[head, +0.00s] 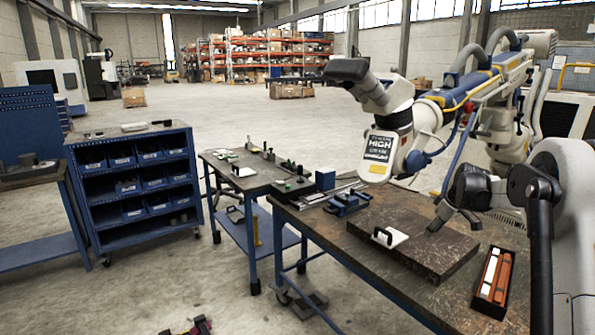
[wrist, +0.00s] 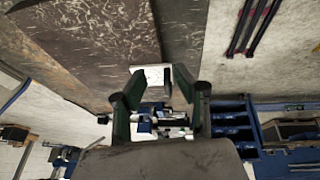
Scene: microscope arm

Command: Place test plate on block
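The test plate, a small white square with a black handle (head: 389,238), lies near the left front edge of the brown stone block (head: 445,262) on the near workbench. My gripper (head: 438,222) is low over the block, to the right of the plate in the head view. The block shows there as a brown speckled surface (wrist: 95,35). The exact gap between fingertips and block cannot be told.
A large microscope (head: 385,130) reaches over the bench. A blue fixture (head: 347,201) lies left of the block. A black box (head: 495,280) with orange and white bars lies at right. A similar white plate (head: 243,172) is on the small side table.

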